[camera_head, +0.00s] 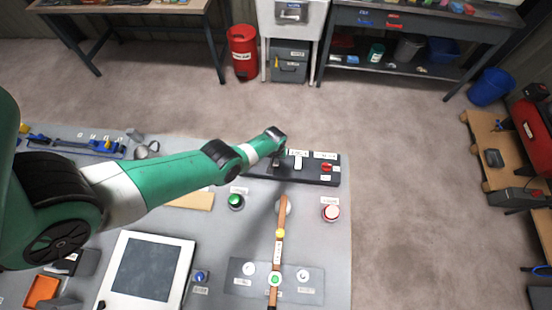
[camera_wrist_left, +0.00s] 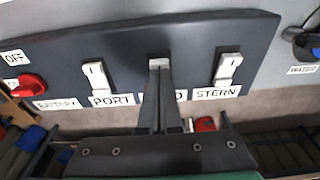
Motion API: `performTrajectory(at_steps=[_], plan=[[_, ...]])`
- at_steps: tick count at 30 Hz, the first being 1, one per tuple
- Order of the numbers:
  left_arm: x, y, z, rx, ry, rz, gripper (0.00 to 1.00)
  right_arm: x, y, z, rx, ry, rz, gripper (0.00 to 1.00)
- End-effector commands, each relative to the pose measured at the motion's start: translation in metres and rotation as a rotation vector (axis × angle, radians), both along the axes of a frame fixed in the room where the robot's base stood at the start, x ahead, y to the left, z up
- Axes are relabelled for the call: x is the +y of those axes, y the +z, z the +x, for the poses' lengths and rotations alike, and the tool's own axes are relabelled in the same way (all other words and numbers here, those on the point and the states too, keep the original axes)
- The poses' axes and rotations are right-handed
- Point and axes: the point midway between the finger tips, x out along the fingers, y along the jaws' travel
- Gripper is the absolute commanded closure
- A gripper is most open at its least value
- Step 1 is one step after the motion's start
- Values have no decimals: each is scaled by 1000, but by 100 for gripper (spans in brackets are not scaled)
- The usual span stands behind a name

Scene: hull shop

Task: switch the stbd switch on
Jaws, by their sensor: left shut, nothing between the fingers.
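The dark switch panel (camera_head: 318,179) lies near the far edge of the grey bench; it also fills the upper left wrist view (camera_wrist_left: 195,40). The stbd switch (camera_wrist_left: 159,62) is in the middle, its light tip just beyond my fingertips; the rest of it and most of its label are hidden. My left gripper (camera_wrist_left: 160,72) is shut and empty, right at this switch; I cannot tell whether it touches. In the head view my left gripper (camera_head: 281,154) is over the panel. The port switch (camera_wrist_left: 96,76) and stern switch (camera_wrist_left: 227,68) stand on either side.
A red battery knob (camera_wrist_left: 30,86) is at one panel end. Floor lies beyond the bench.

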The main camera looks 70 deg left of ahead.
Motion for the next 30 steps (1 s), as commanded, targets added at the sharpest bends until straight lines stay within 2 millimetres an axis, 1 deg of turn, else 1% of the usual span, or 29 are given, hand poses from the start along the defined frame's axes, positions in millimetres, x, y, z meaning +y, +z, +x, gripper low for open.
performTrajectory(at_steps=[11,14,17,30], plan=[[0,-7,0,0,0,0,100,0,-7,0,0,0,0,50],[0,-5,0,0,0,0,100,0,-5,0,0,0,0,50],[0,0,0,0,0,0,100,0,0,0,0,0,0,50],[0,43,0,0,0,0,100,0,43,0,0,0,0,50]])
